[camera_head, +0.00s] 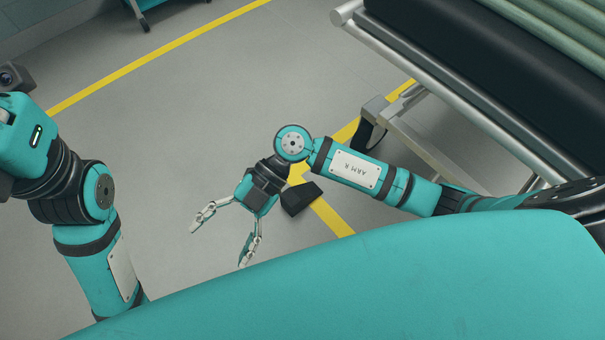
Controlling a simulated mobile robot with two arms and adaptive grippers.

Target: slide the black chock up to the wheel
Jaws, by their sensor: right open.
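The black chock (302,198) is a small dark wedge on the floor, over the yellow line. It lies just right of my right gripper's body, and part of it may be hidden by the gripper. The wheel (371,136) is dark and sits under the frame at the upper right, with a clear gap between it and the chock. My right gripper (220,243) is open, its fingers spread and pointing down-left, away from the chock, with nothing between them. My left arm shows at the left edge, but its gripper fingers are not visible.
A wheeled frame with a metal rail (440,88) and dark padded top stands at the upper right. Yellow floor lines (160,52) cross the grey floor (200,120). A teal cart (145,6) shows at the top edge. The middle floor is clear.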

